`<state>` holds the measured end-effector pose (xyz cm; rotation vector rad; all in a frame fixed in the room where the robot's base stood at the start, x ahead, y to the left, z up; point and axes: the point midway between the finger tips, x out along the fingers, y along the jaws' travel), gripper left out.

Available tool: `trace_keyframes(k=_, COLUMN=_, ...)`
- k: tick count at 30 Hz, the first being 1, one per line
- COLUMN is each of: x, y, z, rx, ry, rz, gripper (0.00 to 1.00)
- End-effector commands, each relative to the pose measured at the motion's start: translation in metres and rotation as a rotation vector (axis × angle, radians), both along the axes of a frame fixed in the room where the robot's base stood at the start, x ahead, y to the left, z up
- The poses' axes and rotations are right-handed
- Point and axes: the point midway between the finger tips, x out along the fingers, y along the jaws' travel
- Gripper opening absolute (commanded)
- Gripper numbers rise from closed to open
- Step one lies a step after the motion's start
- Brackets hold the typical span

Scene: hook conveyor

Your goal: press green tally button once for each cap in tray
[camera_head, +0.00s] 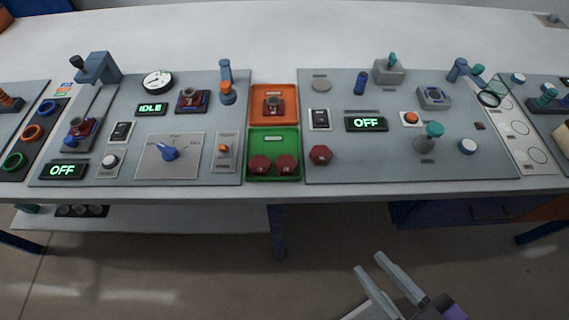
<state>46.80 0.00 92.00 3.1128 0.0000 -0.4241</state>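A green tray (274,140) sits at the middle of the table's front edge. Two dark red caps, a left one (260,166) and a right one (287,165), lie inside it. A similar red cap (320,155) lies outside the tray, on the right panel. I cannot pick out a plain green button; a teal-topped knob (435,130) stands on the right panel, and whether it is the tally button is unclear. My gripper (370,262) is at the bottom, in front of the table and apart from everything. Its fingers are apart with nothing between them.
An orange tray (272,92) behind the green one holds a red and dark block. The right panel has an OFF display (366,124), an orange button (410,118) and a white round button (468,146).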

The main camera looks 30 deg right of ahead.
Motion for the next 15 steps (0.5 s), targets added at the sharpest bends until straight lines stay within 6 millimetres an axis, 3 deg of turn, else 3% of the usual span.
trace_keyframes(k=1, x=0.0, y=0.0, z=0.0, rx=0.0, ry=0.0, rz=0.0, gripper=0.19)
trace_keyframes(k=4, x=0.0, y=0.0, z=0.0, rx=0.0, ry=0.0, rz=0.0, gripper=0.0)
trace_keyframes(k=15, x=0.0, y=0.0, z=0.0, rx=0.0, ry=0.0, rz=0.0, gripper=0.0)
